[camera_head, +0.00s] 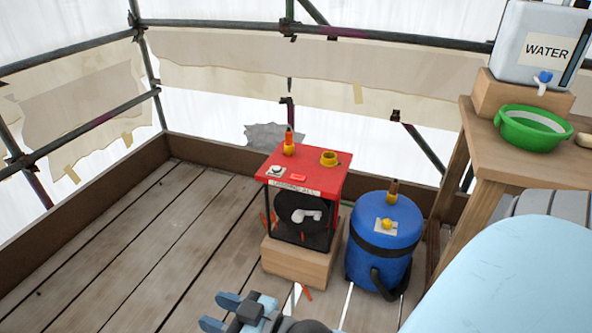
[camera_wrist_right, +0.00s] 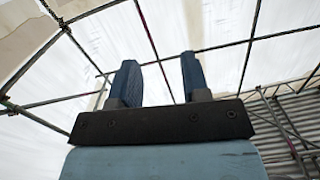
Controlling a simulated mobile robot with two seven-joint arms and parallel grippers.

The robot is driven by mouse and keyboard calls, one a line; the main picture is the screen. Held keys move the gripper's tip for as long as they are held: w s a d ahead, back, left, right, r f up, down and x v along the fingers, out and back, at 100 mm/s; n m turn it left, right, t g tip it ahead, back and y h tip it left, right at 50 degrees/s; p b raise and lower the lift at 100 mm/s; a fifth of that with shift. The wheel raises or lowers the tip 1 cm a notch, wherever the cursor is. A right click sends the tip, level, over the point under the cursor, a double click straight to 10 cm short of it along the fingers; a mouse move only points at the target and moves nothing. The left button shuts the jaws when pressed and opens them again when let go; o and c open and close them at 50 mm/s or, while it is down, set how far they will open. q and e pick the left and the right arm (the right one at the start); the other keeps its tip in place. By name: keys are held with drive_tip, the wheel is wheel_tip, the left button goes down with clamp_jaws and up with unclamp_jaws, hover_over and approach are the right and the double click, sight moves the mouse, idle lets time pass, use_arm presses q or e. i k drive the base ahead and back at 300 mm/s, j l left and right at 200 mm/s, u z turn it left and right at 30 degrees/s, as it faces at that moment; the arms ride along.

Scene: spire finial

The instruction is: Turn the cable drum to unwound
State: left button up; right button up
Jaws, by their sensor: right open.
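The cable drum (camera_head: 292,203) is a dark round reel with a pale crank handle (camera_head: 305,215), set in a frame under a red top (camera_head: 312,168). Orange cable shows in small bits beside it. My right gripper (camera_head: 222,311) is low in the head view, in front of and left of the drum, apart from it. In the right wrist view its two blue fingers (camera_wrist_right: 160,80) stand apart with nothing between them. My left gripper is not in view.
The drum unit stands on a wooden block (camera_head: 297,262). A blue vacuum-like canister (camera_head: 384,245) stands close on its right. A wooden table (camera_head: 487,150) at the right holds a green basin (camera_head: 532,128) and a white water container (camera_head: 540,45). The plank floor (camera_head: 150,250) at left is clear.

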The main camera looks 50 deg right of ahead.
sight(301, 212)
drive_tip(key=i+z, duration=0.15)
drive_tip(key=z, duration=0.25)
drive_tip(key=i+j+z, duration=0.1)
drive_tip(key=z, duration=0.3)
drive_tip(key=i+j+z, duration=0.1)
drive_tip(key=z, duration=0.3)
drive_tip(key=i+j+z, duration=0.15)
drive_tip(key=j, duration=0.2)
drive_tip(key=i+j+z, duration=0.2)
drive_tip(key=j, duration=0.15)
drive_tip(key=j+z, duration=0.15)
drive_tip(key=j, duration=0.2)
drive_tip(key=i+j, duration=0.1)
drive_tip(key=j, duration=0.25)
drive_tip(key=i+j, duration=0.1)
drive_tip(key=j, duration=0.25)
drive_tip(key=i+j, duration=0.1)
drive_tip(key=j, duration=0.25)
drive_tip(key=i, duration=0.5)
drive_tip(key=l+z, duration=0.05)
